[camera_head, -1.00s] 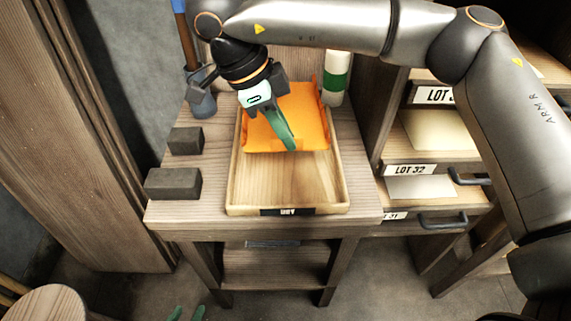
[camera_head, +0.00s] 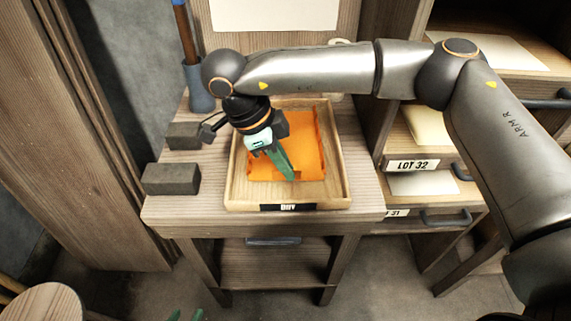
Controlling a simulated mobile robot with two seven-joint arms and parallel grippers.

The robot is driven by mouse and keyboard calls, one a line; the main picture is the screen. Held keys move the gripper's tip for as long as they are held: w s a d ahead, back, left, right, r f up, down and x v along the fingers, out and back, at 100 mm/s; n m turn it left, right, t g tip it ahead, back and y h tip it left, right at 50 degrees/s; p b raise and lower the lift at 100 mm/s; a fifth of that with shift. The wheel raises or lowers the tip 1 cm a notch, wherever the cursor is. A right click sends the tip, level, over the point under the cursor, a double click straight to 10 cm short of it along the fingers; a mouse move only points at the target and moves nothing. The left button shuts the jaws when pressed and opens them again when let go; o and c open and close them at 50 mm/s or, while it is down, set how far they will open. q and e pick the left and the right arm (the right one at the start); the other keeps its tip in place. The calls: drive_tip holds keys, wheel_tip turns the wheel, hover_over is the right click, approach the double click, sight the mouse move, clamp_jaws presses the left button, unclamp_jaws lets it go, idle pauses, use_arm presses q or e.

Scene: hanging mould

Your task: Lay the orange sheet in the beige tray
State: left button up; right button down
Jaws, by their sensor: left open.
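The orange sheet (camera_head: 310,150) is inside the outline of the beige tray (camera_head: 338,190), which stands on the wooden table. Its front edge is near the tray's front, and bare tray floor shows along the front and right. My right gripper (camera_head: 292,176) reaches down over the sheet, its green fingers pinched together at the sheet's front edge. The arm and gripper hide the sheet's left part. I cannot tell whether the sheet lies fully flat. Only the green fingertips of my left gripper (camera_head: 185,316) show at the bottom edge, apart and empty, far from the tray.
Two dark blocks (camera_head: 171,179) sit on the table left of the tray. A blue-grey cup with a handle in it (camera_head: 199,90) stands behind them. A shelf with drawers labelled LOT 32 (camera_head: 411,165) stands close on the right. A wooden post (camera_head: 80,130) is at left.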

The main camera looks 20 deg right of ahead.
drive_tip(key=shift+f, duration=0.1)
drive_tip(key=c, duration=1.1)
unclamp_jaws()
drive_tip(key=shift+o, duration=0.2)
drive_tip(key=p+v, duration=0.1)
drive_tip(key=v, duration=1.1)
drive_tip(key=shift+p, duration=0.4)
